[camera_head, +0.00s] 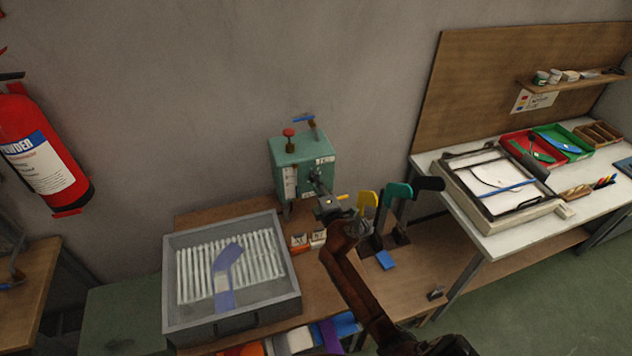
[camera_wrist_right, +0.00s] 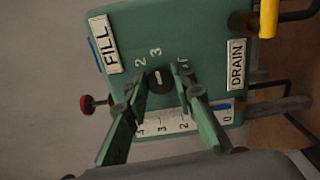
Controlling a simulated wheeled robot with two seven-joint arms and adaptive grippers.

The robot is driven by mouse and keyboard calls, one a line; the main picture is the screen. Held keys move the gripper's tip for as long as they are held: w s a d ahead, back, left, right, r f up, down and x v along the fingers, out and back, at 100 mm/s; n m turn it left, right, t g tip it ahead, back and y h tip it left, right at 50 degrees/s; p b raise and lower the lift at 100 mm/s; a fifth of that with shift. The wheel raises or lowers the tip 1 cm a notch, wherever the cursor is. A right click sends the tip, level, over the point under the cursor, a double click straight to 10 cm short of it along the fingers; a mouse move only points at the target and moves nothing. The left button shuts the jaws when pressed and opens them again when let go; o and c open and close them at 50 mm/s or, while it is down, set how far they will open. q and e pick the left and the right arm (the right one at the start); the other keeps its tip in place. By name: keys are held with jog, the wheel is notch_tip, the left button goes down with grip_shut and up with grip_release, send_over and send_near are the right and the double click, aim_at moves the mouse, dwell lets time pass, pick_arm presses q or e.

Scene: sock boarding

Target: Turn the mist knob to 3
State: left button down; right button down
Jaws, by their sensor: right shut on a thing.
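The green box (camera_head: 290,155) stands against the wall at the back of the wooden bench. Its dark round mist knob (camera_wrist_right: 160,82) shows in the right wrist view, with a white mark on its face. The numbers 2 and 3 are printed above the knob, and another number is partly covered by a finger. The mark points up, roughly toward the 3; the exact setting is hard to tell. My right gripper (camera_head: 318,186) reaches the box's front, and its fingers (camera_wrist_right: 160,84) are closed on the knob from both sides. My left gripper is out of view.
FILL (camera_wrist_right: 103,42) and DRAIN (camera_wrist_right: 236,64) labels flank the knob. A grey tray (camera_head: 180,300) with white ribs and a blue sock-shaped piece is left of the box. Yellow, teal and black forms (camera_head: 398,191) stand close right of my arm. A white worktable (camera_head: 520,232) is farther right.

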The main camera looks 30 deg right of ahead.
jog(key=shift+m, duration=0.6)
jog(key=c, duration=1.6)
grip_release()
jog(key=v, duration=1.2)
